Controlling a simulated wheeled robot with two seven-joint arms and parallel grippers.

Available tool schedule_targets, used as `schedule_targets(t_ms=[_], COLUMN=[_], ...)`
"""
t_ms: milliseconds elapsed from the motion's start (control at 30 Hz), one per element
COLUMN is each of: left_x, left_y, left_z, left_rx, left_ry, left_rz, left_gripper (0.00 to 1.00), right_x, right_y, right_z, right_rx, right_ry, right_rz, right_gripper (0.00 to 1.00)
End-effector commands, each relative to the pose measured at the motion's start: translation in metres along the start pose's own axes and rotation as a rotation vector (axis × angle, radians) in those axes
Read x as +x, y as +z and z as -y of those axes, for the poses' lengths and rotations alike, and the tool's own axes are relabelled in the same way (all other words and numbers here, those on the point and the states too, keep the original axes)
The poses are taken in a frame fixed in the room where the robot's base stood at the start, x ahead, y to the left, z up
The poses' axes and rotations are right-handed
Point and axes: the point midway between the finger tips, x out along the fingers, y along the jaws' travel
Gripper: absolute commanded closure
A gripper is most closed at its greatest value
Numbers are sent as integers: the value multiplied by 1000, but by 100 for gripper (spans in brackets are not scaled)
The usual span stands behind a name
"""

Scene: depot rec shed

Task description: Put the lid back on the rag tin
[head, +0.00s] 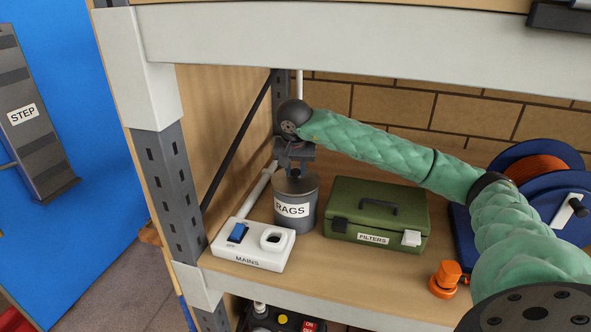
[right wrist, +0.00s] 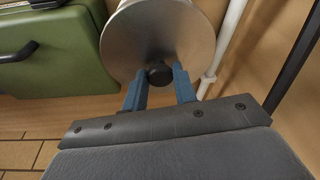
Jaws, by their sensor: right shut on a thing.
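The rag tin (head: 294,210), a grey can labelled RAGS, stands upright on the shelf board at the back left. My right gripper (head: 295,172) points down directly over its top. In the right wrist view the round metal lid (right wrist: 150,35) fills the top middle, with a dark knob at its centre. The blue fingers of my right gripper (right wrist: 159,78) are shut on that knob. The lid is at the tin's mouth; I cannot tell whether it is fully seated. My left gripper is in neither view.
A green FILTERS case (head: 376,213) stands right of the tin. A white MAINS box (head: 252,258) is in front-left. A blue reel (head: 560,205) with orange cable and an orange item (head: 445,279) are at right. A shelf beam (head: 350,38) crosses above; a post (head: 168,190) stands left.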

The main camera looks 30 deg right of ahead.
Motion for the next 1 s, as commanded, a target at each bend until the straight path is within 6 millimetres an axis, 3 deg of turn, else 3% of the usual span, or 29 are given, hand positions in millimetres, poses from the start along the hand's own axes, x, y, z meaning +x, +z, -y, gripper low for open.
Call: schedule_targets(t_ms=[1000], left_x=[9], left_y=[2], left_z=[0], left_rx=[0], left_ry=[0], left_rz=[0], left_gripper=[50], right_x=[3], right_y=[1], right_z=[0], right_rx=[0], right_ry=[0], right_rz=[0], right_gripper=[95])
